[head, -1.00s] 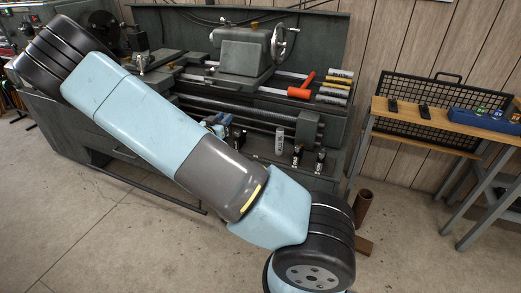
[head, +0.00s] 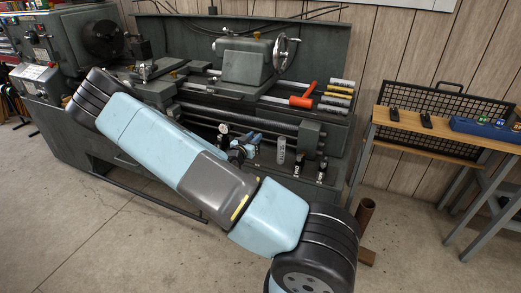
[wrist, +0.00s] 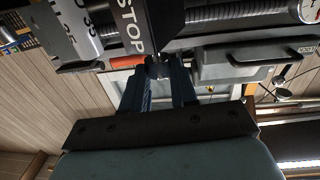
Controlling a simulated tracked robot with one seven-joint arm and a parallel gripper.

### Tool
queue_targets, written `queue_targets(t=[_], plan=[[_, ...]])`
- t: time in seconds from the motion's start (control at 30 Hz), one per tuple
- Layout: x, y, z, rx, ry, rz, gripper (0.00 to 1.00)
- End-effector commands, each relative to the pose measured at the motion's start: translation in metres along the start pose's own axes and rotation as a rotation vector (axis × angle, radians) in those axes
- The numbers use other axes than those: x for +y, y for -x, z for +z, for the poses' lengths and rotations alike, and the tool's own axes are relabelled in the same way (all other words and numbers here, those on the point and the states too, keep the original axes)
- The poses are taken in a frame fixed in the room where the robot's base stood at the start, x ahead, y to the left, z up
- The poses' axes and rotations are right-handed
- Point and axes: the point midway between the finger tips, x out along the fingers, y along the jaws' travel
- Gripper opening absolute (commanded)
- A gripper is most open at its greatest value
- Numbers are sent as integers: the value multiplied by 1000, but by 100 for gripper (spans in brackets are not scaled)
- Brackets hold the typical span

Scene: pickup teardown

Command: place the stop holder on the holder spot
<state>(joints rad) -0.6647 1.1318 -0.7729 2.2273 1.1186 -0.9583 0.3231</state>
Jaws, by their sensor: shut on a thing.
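The stop holder (wrist: 165,20) is a black block with a white "STOP" label, at the top of the wrist view. My gripper (wrist: 158,82) has its blue fingers shut on the lower end of this block. In the head view my gripper (head: 240,148) shows small beyond my forearm, in front of the lathe's lower bars. A dark, round-looking part beside it is too small to name surely. I cannot make out the holder spot in either view.
The lathe (head: 245,62) fills the back. A wooden-topped bench (head: 440,130) stands at right.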

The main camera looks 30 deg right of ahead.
Motion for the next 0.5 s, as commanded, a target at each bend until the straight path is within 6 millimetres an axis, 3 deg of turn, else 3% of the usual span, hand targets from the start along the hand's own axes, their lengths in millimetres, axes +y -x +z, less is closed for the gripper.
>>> queue_targets(t=[0.13, 0.5], plan=[[10, -10, 16, 1, 2, 0, 0], [19, -20, 33, 2, 1, 0, 0]])
